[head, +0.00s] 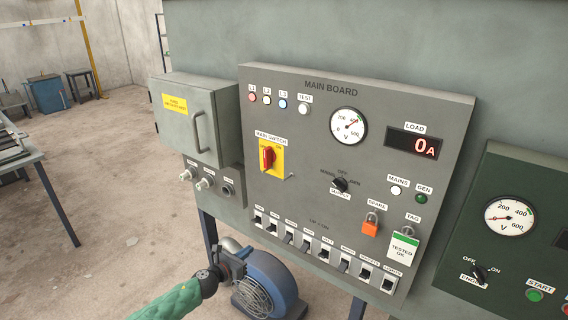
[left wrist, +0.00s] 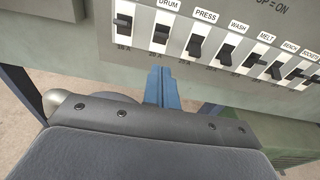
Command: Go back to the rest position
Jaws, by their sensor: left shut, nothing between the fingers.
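My left gripper (head: 237,255) is shut and empty. It is in the lower middle of the head view, at the end of my green-sleeved arm. It is below the main board (head: 290,215), near the lower left end of its switch row, and appears in front of a blue motor-like machine on the floor. In the left wrist view the labelled switches (left wrist: 196,46) of the board stand just ahead, with a visible gap. My right gripper is not in view.
A grey cabinet (head: 180,140) with a handle is left of the board. A green engine panel (head: 500,255) is at right. The blue machine (head: 270,280) stands low under the board. A table (head: 30,160) is at far left. The floor between is open.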

